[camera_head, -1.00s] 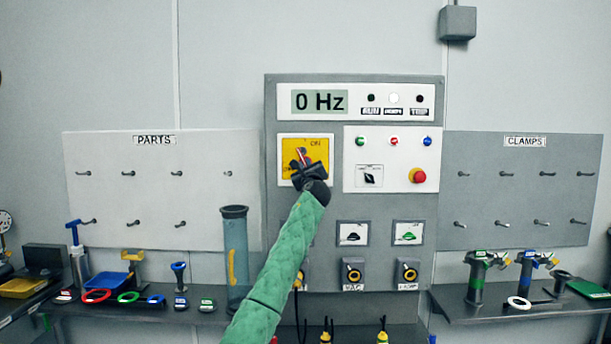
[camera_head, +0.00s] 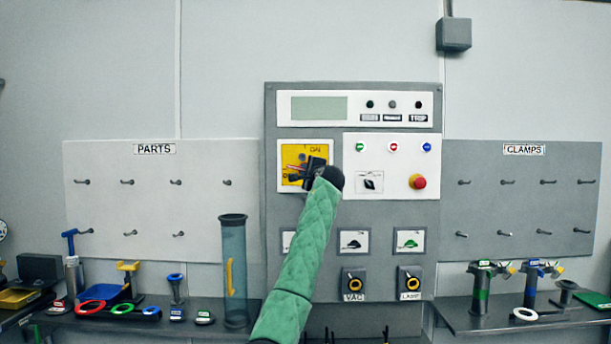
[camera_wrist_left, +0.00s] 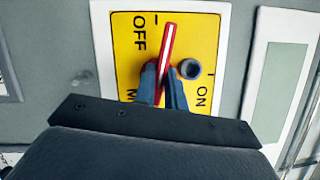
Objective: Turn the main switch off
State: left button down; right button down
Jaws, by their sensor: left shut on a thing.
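The main switch is a yellow plate (camera_head: 291,153) with a red handle (camera_head: 296,167) at the panel's upper left. In the left wrist view the red handle (camera_wrist_left: 168,50) points close to the OFF mark on the yellow plate (camera_wrist_left: 127,65), away from the ON mark. My left gripper (camera_head: 305,172) is at the switch, its dark fingers (camera_wrist_left: 165,92) shut around the handle. The gripper hides part of the plate in the head view. My right gripper is not in view.
The display (camera_head: 319,107) above the switch is blank. A red stop button (camera_head: 418,182) and a small selector (camera_head: 370,183) are to the right. A clear cylinder (camera_head: 235,270) stands at the panel's lower left. Shelves with parts lie on both sides.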

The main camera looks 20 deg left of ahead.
pick_arm(q)
jog(key=shift+f+n+g, duration=0.1)
jog(key=shift+n+g, duration=0.4)
jog(key=shift+n, duration=0.7)
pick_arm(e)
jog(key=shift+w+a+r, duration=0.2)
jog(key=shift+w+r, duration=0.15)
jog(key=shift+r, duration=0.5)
pick_arm(q)
jog(key=c, duration=1.5)
grip_release()
jog(key=shift+a, duration=0.1)
jog(key=shift+o, duration=0.2)
